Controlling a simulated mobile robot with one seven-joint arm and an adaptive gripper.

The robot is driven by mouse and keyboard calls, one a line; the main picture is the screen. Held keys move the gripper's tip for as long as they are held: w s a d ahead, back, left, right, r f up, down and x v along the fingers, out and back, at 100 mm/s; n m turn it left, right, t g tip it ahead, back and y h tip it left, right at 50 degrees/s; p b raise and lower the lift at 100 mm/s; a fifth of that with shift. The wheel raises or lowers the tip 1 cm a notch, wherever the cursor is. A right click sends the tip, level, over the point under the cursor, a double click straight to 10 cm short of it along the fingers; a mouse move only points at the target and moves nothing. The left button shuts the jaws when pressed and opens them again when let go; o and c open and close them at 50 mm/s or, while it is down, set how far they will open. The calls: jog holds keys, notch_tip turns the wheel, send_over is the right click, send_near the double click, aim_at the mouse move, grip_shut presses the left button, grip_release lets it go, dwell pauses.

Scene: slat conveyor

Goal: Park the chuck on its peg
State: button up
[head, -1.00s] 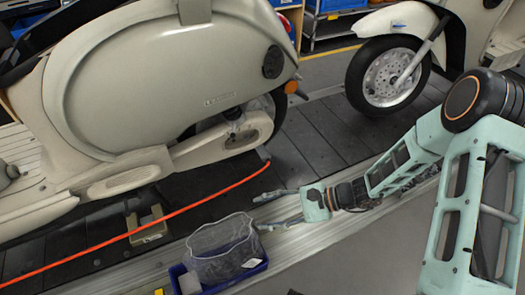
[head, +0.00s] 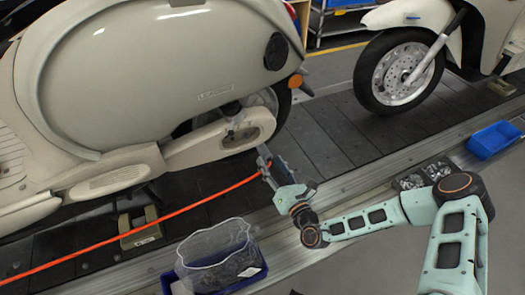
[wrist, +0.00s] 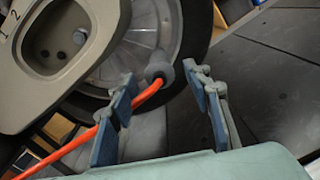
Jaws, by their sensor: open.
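The chuck (wrist: 160,73) is a small grey cylinder on the end of an orange hose (wrist: 85,140), in front of the near scooter's rear wheel (wrist: 150,30) in the wrist view. I cannot tell whether it touches the wheel. My gripper (wrist: 159,80) is open, with one finger on each side of the chuck; no grip on it shows. In the head view my gripper (head: 266,164) is at the hose's right end, and its fingers mostly hide the chuck. I cannot make out the peg in either view.
The near scooter (head: 150,80) stands over the dark slat conveyor (head: 320,140). A blue tray (head: 493,140) and small parts trays (head: 425,174) lie at right. Another scooter (head: 400,70) stands behind right.

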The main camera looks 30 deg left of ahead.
aim_at(262, 149)
jog(key=shift+w+a+b, duration=0.25)
jog(key=shift+a+b, duration=0.05)
jog(key=b+x, duration=0.1)
jog(key=x, duration=0.5)
jog(key=shift+w+a+r+b, duration=0.1)
jog(key=shift+a+b, duration=0.15)
jog(key=shift+b, duration=0.1)
jog(key=shift+x, duration=0.85)
jog(key=shift+p, duration=0.9)
grip_shut()
dwell(0.4)
jog(key=shift+d, duration=0.15)
jog(key=shift+p+v, duration=1.75)
jog(key=shift+v, duration=1.15)
